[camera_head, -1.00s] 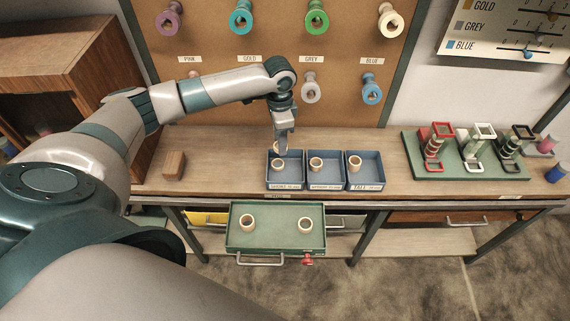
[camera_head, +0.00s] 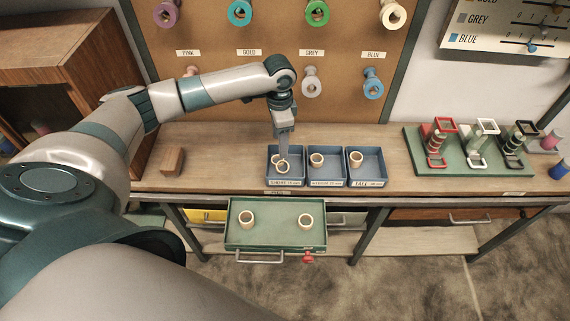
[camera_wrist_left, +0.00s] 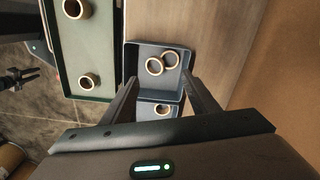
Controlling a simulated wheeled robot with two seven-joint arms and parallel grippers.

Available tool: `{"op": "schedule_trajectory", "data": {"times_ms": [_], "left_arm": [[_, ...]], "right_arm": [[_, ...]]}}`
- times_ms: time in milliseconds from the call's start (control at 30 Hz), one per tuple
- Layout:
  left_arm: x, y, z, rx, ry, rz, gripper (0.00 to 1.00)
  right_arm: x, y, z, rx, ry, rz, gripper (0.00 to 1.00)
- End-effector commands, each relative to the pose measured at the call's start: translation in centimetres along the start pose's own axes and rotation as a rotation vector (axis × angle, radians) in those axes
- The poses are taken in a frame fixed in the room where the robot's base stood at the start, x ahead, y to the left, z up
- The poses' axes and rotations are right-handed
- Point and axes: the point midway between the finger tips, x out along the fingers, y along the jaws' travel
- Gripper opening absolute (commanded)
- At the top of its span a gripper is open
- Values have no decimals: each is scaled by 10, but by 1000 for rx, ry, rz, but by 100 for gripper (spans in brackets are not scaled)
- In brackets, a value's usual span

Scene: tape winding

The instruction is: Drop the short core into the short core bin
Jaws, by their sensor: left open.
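The short core bin (camera_head: 271,178) is the leftmost of three blue bins on the bench, with a label that appears to read SHORT. Two pale ring-shaped cores lie in it; one core (camera_head: 283,168) shows below my left gripper (camera_head: 284,157). The left wrist view shows both, a left core (camera_wrist_left: 155,66) and a right core (camera_wrist_left: 171,58), touching or overlapping inside the bin walls (camera_wrist_left: 134,47). My left gripper's fingers (camera_wrist_left: 160,78) are apart over the bin with nothing between them. My right gripper is out of view.
The medium bin (camera_head: 326,182) and tall bin (camera_head: 367,182) each hold a core. A green tray (camera_head: 275,238) below the bench front holds two cores. A wooden block (camera_head: 173,160) sits left of the bins, and a green rack (camera_head: 455,168) stands right.

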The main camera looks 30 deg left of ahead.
Motion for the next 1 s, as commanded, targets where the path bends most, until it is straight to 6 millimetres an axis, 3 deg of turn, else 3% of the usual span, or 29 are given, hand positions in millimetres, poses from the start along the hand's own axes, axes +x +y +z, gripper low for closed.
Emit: {"op": "schedule_trajectory", "data": {"times_ms": [267, 467, 1000], "left_arm": [[-7, 0, -1, 0, 2, -1, 54], [-30, 0, -1, 1, 3, -2, 54], [-136, -1, -1, 0, 3, -2, 54]], "right_arm": [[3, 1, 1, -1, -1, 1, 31], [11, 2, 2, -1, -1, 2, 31], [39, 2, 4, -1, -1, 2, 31]]}}
